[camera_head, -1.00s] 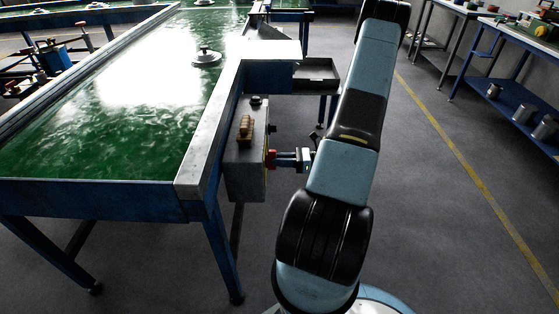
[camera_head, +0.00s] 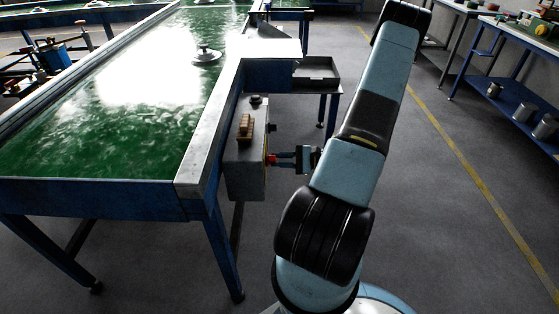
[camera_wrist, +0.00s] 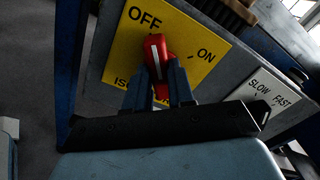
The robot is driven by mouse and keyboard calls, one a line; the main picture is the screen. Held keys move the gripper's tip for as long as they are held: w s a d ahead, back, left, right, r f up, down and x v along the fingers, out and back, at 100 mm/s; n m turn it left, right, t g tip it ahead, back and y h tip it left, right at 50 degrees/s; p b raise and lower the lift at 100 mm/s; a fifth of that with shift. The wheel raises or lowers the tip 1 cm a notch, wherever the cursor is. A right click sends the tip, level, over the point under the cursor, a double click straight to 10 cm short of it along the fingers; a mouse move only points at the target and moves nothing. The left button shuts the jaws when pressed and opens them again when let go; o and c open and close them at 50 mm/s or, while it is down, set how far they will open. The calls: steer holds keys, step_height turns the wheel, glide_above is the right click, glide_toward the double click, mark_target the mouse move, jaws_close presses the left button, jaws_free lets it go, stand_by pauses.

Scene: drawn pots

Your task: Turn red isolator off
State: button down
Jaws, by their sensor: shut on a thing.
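The red isolator (camera_wrist: 155,50) is a rotary handle with a white stripe, on a yellow plate (camera_wrist: 190,62) marked OFF and ON. In the wrist view its stripe points up and slightly left, close to the OFF mark and away from ON. My gripper (camera_wrist: 160,78) is shut on the handle, with one finger on each side; the fingers hide its lower part. In the head view, my gripper (camera_head: 280,160) reaches from the right to the side of the grey control box (camera_head: 245,175). Only a bit of the red isolator (camera_head: 268,159) shows there.
The box hangs beside a blue-framed table (camera_head: 120,192) with a green top. A SLOW/FAST plate (camera_wrist: 268,98) sits right of the isolator. A brown-ribbed part (camera_head: 245,128) and a dark knob (camera_head: 256,100) are on the box top.

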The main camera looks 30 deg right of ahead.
steer(key=shift+f+n, duration=0.1)
steer(key=shift+n, duration=0.4)
steer(key=shift+s, duration=0.1)
steer(key=c, duration=1)
jaws_free()
steer(key=shift+o, duration=0.2)
steer(key=v, duration=1.3)
steer(key=shift+s+d, duration=0.2)
steer(key=shift+d, duration=0.15)
